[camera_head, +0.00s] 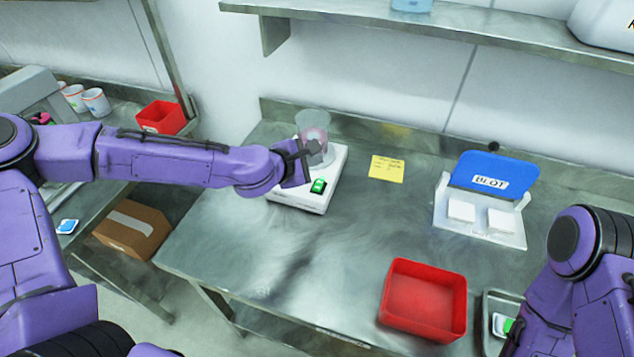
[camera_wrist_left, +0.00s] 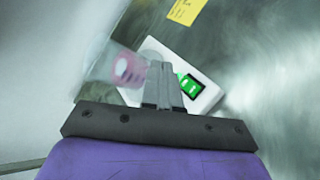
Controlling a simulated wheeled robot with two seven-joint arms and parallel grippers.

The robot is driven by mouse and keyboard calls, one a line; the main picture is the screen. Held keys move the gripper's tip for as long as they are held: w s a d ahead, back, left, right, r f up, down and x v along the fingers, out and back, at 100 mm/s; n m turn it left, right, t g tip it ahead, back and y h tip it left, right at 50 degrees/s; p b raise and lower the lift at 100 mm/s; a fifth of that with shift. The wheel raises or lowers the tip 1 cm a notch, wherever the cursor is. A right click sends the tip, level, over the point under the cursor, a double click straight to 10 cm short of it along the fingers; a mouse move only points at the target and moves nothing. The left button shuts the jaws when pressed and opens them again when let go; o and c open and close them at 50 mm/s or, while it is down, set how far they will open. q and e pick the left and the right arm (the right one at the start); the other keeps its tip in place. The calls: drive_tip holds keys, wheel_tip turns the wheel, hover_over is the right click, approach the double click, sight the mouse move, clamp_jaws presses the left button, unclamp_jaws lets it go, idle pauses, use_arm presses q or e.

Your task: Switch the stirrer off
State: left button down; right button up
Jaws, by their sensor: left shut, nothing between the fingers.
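The stirrer is a white box (camera_head: 302,197) on the steel table, with a lit green switch (camera_head: 318,186) on its front right. It also shows in the left wrist view, with the green switch (camera_wrist_left: 191,87) just right of my fingers. A clear beaker (camera_head: 312,124) with pink liquid stands on the stirrer; the pink liquid (camera_wrist_left: 126,68) also shows in the left wrist view. My left gripper (camera_head: 316,152) is shut and empty, above the stirrer and in front of the beaker. Whether it touches anything is unclear. My right arm is at the right edge; its gripper is out of view.
A yellow note (camera_head: 387,168) lies right of the stirrer. A blue-lidded BLOT box (camera_head: 480,228) stands further right. A red bin (camera_head: 424,300) and a grey tray (camera_head: 489,318) are at the front right. The table's middle is clear. A shelf (camera_head: 400,22) runs above.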

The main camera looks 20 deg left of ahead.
sight(317, 186)
use_arm(q)
drive_tip(key=f+b, duration=0.2)
drive_tip(key=w+f+b, duration=0.1)
drive_tip(key=f+b, duration=0.1)
drive_tip(key=w+f+b, duration=0.1)
drive_tip(key=f, duration=0.2)
drive_tip(key=shift+d+f+b, duration=0.1)
drive_tip(key=shift+b, duration=0.3)
idle(1.4)
drive_tip(key=shift+w+f+b, duration=0.15)
drive_tip(key=shift+f+b, duration=0.15)
drive_tip(key=shift+f, duration=0.05)
drive_tip(key=shift+f+b, duration=0.4)
idle(0.5)
idle(0.3)
drive_tip(key=shift+s+r+p, duration=0.2)
drive_tip(key=shift+r+p, duration=0.6)
drive_tip(key=shift+r, duration=0.05)
